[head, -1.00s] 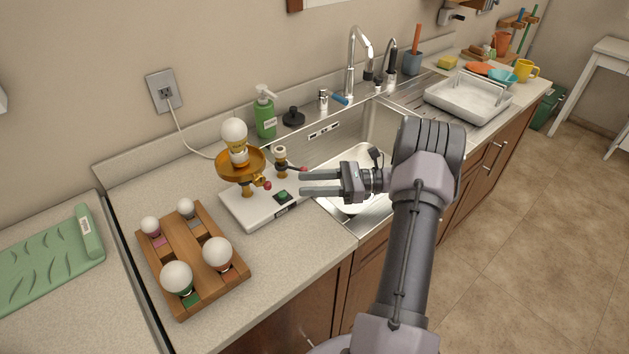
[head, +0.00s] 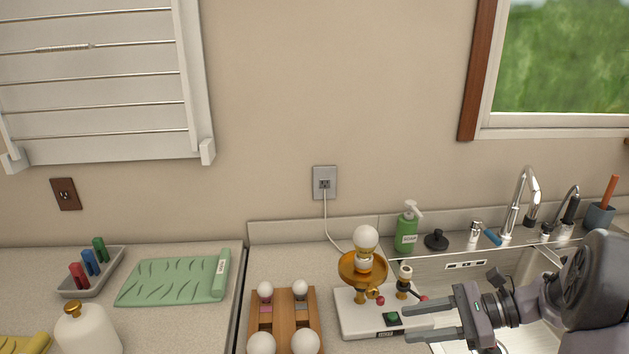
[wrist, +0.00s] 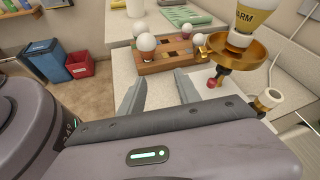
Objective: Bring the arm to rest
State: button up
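My gripper (head: 432,320) is at the lower right of the head view, its two fingers spread apart with nothing between them. In the wrist view both fingers (wrist: 156,97) show apart and empty. The brass dish (wrist: 229,50) is close by at the upper right there, with a bulb marked "ARM" (wrist: 240,18).
A wooden rack (head: 283,325) with several bulbs stands left of the base. The sink (head: 530,268), faucet (head: 522,205) and green soap bottle (head: 406,232) are at the right. A green mat (head: 175,280) lies left. Red (wrist: 83,68) and blue (wrist: 48,60) bins stand on the floor.

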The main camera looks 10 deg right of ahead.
jog(key=s+a+r+n+g+h, duration=0.2)
jog(key=s+a+r+n+h, duration=0.15)
jog(key=a, duration=0.25)
jog(key=s+a+r+n+g+h, duration=0.1)
jog(key=s+a+r+n+h, duration=0.1)
jog(key=s+a+n, duration=0.3)
jog(key=s+a+r+n+t+h, duration=0.2)
jog(key=s+a+n+t+h, duration=0.2)
jog(key=s, duration=0.6)
jog(key=shift+a+n+t+h, duration=0.3)
jog(key=shift+a+n+h, duration=0.35)
jog(key=shift+n, duration=0.4)
